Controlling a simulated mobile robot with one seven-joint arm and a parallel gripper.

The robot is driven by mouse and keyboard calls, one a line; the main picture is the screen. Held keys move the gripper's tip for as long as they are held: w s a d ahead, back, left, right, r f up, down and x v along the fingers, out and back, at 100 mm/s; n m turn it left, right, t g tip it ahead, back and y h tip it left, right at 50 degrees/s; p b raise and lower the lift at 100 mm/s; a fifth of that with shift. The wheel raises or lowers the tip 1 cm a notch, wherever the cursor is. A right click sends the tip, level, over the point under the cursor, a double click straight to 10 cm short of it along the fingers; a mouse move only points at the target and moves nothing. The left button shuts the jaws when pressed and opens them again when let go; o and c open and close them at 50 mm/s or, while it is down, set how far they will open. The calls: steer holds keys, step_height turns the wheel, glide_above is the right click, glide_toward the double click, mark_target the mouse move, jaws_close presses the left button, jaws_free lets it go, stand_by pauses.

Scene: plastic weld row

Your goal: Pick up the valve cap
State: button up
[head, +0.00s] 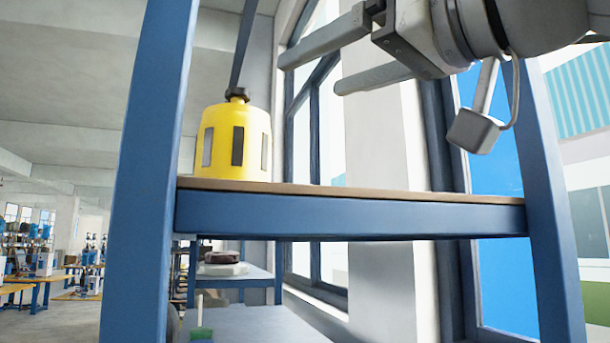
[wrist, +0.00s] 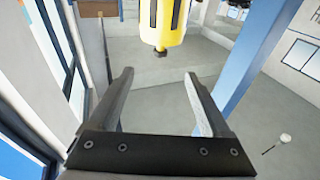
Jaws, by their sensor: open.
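The valve cap appears to be the yellow cylindrical piece (head: 222,150) with dark vertical slots and a black knob on top. It stands upright near the left end of the shelf (head: 350,212). My gripper (head: 312,72) is open and empty, above and to the right of the cap, with its fingers pointing left. In the wrist view the cap (wrist: 150,20) shows upside down at the top edge, partly cut off. Its black knob lies just beyond and between the open fingertips of my gripper (wrist: 159,75), apart from them.
Blue posts stand at the shelf's left (head: 150,170) and right (head: 555,170). The shelf top right of the cap looks clear. A dark bar (head: 243,45) rises behind the cap's knob. A lower bench (head: 245,282) and tall windows (head: 310,130) lie behind.

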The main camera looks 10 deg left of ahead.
mark_target(244, 96)
steer(key=p+x, duration=0.2)
steer(key=x, duration=0.3)
steer(key=p+x, duration=0.2)
steer(key=x, duration=0.4)
steer(key=p+x, duration=0.2)
steer(key=x, duration=0.4)
steer(key=shift+a+r, duration=0.25)
steer(key=shift+r, duration=0.1)
jaws_close()
stand_by(0.7)
